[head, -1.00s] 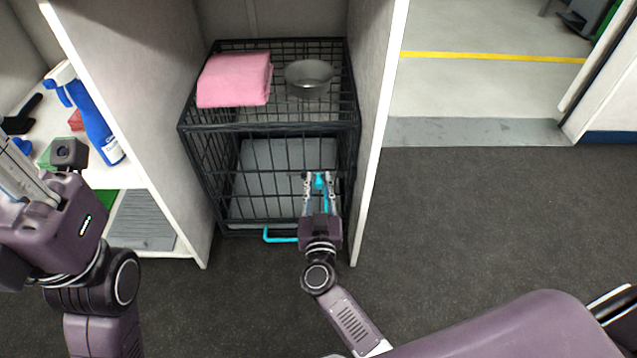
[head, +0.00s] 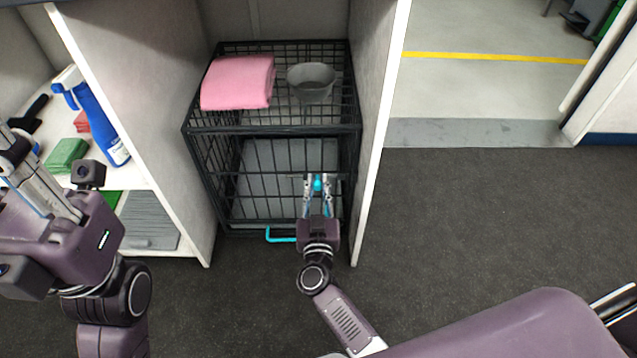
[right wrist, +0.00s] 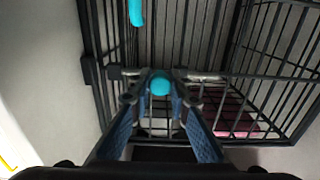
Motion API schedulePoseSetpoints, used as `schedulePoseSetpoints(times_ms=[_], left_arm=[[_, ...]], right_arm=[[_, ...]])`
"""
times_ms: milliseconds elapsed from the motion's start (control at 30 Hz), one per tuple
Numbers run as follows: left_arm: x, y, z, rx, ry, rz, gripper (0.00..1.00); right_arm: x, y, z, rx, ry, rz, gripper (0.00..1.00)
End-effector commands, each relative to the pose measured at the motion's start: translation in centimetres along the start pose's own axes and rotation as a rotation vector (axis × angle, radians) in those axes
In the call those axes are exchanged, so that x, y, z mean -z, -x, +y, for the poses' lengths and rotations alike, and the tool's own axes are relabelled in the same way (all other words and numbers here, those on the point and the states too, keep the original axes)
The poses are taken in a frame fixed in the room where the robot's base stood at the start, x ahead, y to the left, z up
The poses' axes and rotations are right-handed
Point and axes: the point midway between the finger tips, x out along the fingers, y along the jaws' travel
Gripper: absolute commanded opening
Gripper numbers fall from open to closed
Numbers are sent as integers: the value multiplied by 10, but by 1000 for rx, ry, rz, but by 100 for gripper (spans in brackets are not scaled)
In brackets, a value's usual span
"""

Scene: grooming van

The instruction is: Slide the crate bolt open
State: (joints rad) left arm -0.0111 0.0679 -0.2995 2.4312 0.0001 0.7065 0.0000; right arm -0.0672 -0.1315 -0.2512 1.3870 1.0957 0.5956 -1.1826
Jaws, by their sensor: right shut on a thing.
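The black wire crate (head: 240,131) stands in a bay between two pale panels, its barred front facing me. The bolt's cyan knob (head: 318,184) is on the right part of the front. My right gripper (head: 317,179) is shut on this knob. The right wrist view shows the knob (right wrist: 160,86) between the fingertips, with the grey bolt rod (right wrist: 204,76) running sideways at the bars. The fingers hide part of the rod and its seat. My left gripper (head: 14,150) is at the left edge, away from the crate; its finger opening is unclear.
A pink folded towel (head: 238,82) and a grey bowl (head: 311,82) sit on the crate. A cyan handle (head: 281,236) is low on its front. Left shelves hold a blue spray bottle (head: 99,124) and green cloth (head: 66,155). The right panel (head: 383,130) stands close; floor beyond is clear.

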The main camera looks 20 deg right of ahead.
Motion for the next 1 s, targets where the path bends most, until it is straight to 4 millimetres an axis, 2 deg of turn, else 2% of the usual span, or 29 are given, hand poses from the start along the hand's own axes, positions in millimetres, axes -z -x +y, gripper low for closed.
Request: schedulePoseSetpoints(times_ms=[67,100,267,533,633,1000], left_arm=[[0,0,0,0,0,1,25],[0,0,0,0,0,1,25],[0,0,0,-1,0,1,25],[1,-1,0,-1,0,3,25],[1,-1,0,0,0,4,25],[1,-1,0,0,0,3,25]], right_arm=[[0,1,-5,10,-3,-2,0],[0,1,-5,11,-3,-2,19],[0,1,-5,10,-3,-1,35],[0,1,-3,7,-2,-1,35],[-1,8,-3,6,-3,-3,35],[-1,64,-4,8,-3,-4,35]])
